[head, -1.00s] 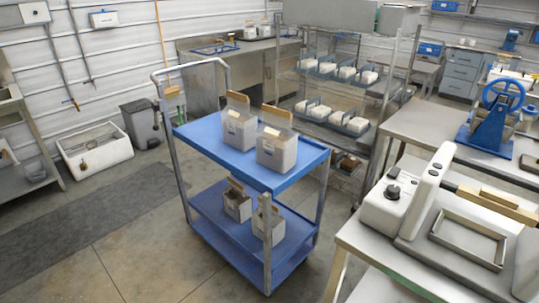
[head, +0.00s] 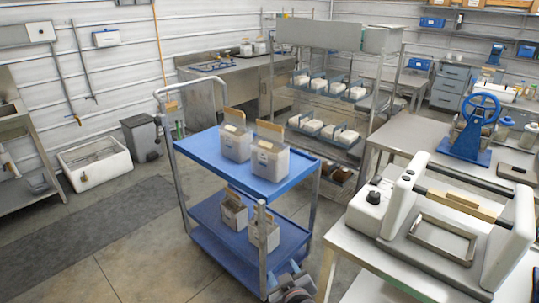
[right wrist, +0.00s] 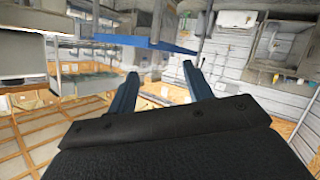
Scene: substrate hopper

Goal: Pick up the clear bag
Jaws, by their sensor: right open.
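Two pale-grey bags with tan upright tops stand on the blue cart's top shelf: one at left (head: 236,143) and one at right (head: 270,160). Two similar bags stand on the lower shelf, one at left (head: 232,212) and one at right (head: 264,235). I cannot tell which is the clear bag. My right gripper (head: 286,273) is low by the cart's near end, apart from the bags. In the right wrist view my right gripper (right wrist: 160,72) has its two blue fingers spread with nothing between them. My left gripper is out of view.
The blue cart (head: 205,143) stands mid-floor. A steel table (head: 375,240) with a white sealer-like machine (head: 372,204) is at right. A wire rack (head: 340,95) with trays of white blocks stands behind the cart. The floor left of the cart is free.

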